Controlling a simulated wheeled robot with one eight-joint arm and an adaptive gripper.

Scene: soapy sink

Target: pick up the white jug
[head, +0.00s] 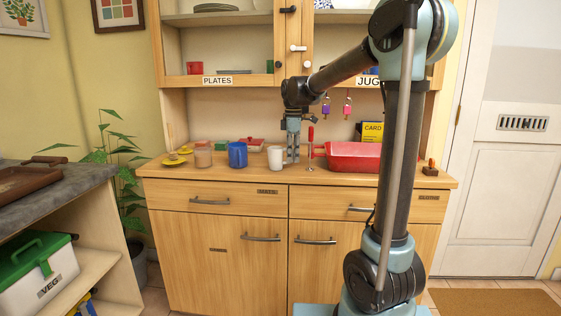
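A small white vessel, the likely white jug (276,158), stands upright on the wooden dresser top. No handle or spout can be made out at this size. My gripper (293,158) points straight down just to the right of it, its tips low near the counter. Whether the gripper touches the vessel, or stands in front of or behind it, cannot be told. The fingers are too small to tell whether they are open or shut.
Left of the white vessel are a blue jug (237,154), a glass jar (203,155) and a yellow dish (175,159). A red tray (353,156) fills the counter's right side, with a red-handled upright tool (310,148) beside it. Cupboards (219,45) hang above.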

